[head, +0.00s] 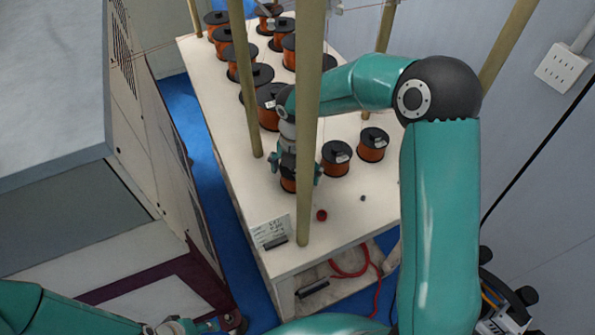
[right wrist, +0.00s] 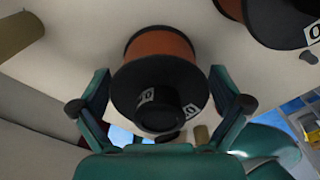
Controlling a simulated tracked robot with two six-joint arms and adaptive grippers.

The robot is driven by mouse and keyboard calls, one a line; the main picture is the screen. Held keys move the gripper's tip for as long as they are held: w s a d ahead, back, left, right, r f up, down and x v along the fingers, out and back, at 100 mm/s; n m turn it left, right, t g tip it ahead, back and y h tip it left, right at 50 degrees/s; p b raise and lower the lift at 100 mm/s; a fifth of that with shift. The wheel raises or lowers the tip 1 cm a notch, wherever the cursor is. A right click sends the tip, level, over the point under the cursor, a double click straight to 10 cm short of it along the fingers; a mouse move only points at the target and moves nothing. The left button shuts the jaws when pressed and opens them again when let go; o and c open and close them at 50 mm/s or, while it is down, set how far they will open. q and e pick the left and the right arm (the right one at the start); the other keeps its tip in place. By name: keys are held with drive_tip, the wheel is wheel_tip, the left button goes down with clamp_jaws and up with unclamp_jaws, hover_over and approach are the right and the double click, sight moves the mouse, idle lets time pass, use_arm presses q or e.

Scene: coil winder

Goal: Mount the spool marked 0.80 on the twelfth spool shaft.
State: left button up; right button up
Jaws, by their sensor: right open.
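My right gripper (head: 296,174) is low over the front of the white table, at a copper-wound spool (head: 288,186) with black flanges. In the right wrist view this spool (right wrist: 160,50) stands between the two spread fingers of the open gripper (right wrist: 158,75), with a visible gap on each side. Its labels show only a "0"; the full marking cannot be read. Two more loose-standing spools, a middle one (head: 336,158) and a right one (head: 372,145), stand beside it. My left gripper (head: 178,326) is partly in view at the bottom left. I cannot make out which shaft is the twelfth.
The white table (head: 235,180) carries several spools in rows toward the back. Tan posts (head: 310,120) rise around it. A small red part (head: 321,215) and a note card (head: 270,232) lie at the front. A grey cabinet (head: 50,90) stands left.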

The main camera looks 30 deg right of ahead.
wheel_tip(320, 180, up, 12)
drive_tip(key=shift+w+f, duration=0.1)
idle(0.4)
idle(0.4)
